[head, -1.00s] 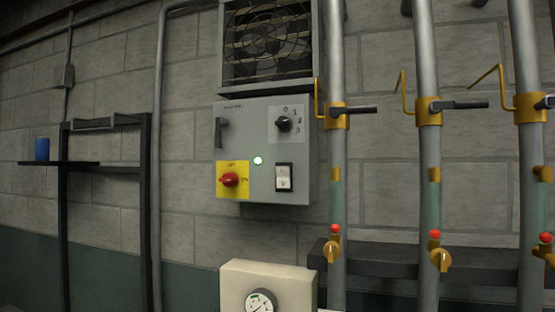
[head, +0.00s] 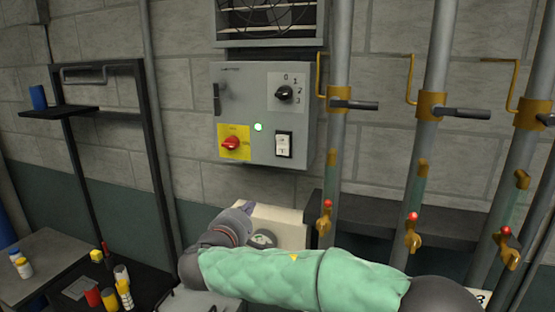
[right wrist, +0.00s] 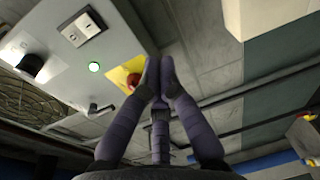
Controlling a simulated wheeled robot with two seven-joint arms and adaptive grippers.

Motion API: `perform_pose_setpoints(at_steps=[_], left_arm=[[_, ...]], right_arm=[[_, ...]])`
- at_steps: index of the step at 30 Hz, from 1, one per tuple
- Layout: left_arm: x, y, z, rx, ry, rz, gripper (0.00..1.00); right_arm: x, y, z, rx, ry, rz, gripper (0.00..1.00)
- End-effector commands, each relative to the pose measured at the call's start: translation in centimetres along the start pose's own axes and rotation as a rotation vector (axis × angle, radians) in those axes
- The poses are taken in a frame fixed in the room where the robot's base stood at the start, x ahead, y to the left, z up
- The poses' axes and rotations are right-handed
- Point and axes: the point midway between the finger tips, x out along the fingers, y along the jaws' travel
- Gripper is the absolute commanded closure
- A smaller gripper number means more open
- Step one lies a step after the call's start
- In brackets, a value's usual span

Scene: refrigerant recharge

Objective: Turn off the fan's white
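The grey control box (head: 262,100) hangs on the block wall under the fan (head: 268,14). Its white rocker switch (head: 284,144) sits in a dark frame at the lower right of the panel. The switch also shows at the upper left of the right wrist view (right wrist: 82,28). A green light (head: 258,127) glows left of it. My right gripper (head: 248,207) is below the box, apart from the switch. In the right wrist view its fingertips (right wrist: 160,72) are together with nothing visible between them, overlapping the red knob's edge in the picture. My left gripper is not in view.
The panel also has a red knob (head: 231,143) on a yellow plate and a black dial (head: 285,93). Pipes with yellow valves (head: 340,98) stand to the right. Bottles (head: 122,282) stand on a dark surface at lower left.

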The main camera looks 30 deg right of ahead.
Motion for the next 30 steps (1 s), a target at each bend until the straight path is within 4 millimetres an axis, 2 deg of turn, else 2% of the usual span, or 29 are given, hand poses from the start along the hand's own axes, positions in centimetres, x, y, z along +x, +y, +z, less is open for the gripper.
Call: perform_pose_setpoints(at_steps=[1,3,7,10,21,26,30], left_arm=[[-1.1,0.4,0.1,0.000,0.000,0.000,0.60],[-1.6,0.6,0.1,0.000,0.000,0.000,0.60],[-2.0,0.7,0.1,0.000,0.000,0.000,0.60],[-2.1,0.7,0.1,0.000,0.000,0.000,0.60],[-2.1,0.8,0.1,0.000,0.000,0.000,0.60],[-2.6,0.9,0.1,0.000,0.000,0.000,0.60],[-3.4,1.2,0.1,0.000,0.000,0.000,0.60]], right_arm=[[-0.7,3.8,1.1,0.028,-0.022,0.061,1.00],[-1.4,7.1,2.4,0.057,-0.050,0.132,1.00],[-2.3,10.6,4.0,0.093,-0.084,0.208,1.00],[-2.5,11.3,4.4,0.102,-0.093,0.227,1.00],[-2.2,11.3,4.5,0.102,-0.094,0.227,1.00],[-0.6,11.8,4.7,0.102,-0.097,0.226,1.00],[1.9,12.4,5.0,0.101,-0.098,0.225,1.00]])
